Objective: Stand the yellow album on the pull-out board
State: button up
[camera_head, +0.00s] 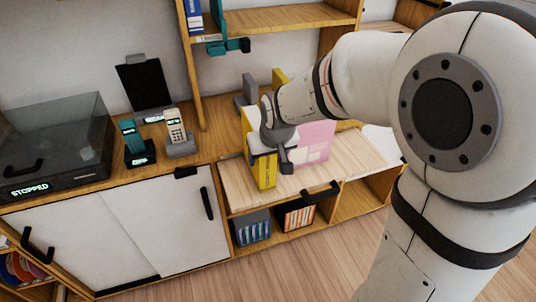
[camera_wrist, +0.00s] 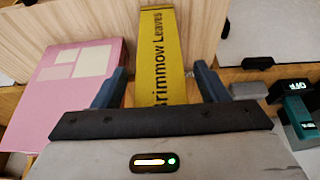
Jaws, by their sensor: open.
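The yellow album (camera_head: 264,172) stands upright on the light wood pull-out board (camera_head: 356,158), its spine facing the front. The board also shows in the wrist view (camera_wrist: 62,28).
A pink album (camera_head: 316,140) stands close right of the yellow one. A grey block (camera_head: 250,90) is behind. Two handsets, a teal one (camera_head: 132,136) and a cream one (camera_head: 176,128), stand left of the board. The board's right side is clear.

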jog(key=p+v, duration=0.1)
jog(key=v, duration=1.1)
jog(key=s+d+f+m+g+h, duration=0.1)
jog(key=s+d+f, duration=0.4)
jog(key=s+d, duration=0.6)
jog(key=s+m+g, duration=0.1)
jog(key=s+m, duration=0.1)
jog(key=shift+s+d+f+m, duration=0.2)
jog(key=shift+d+f+m, duration=0.1)
jog(key=shift+d+f, duration=0.05)
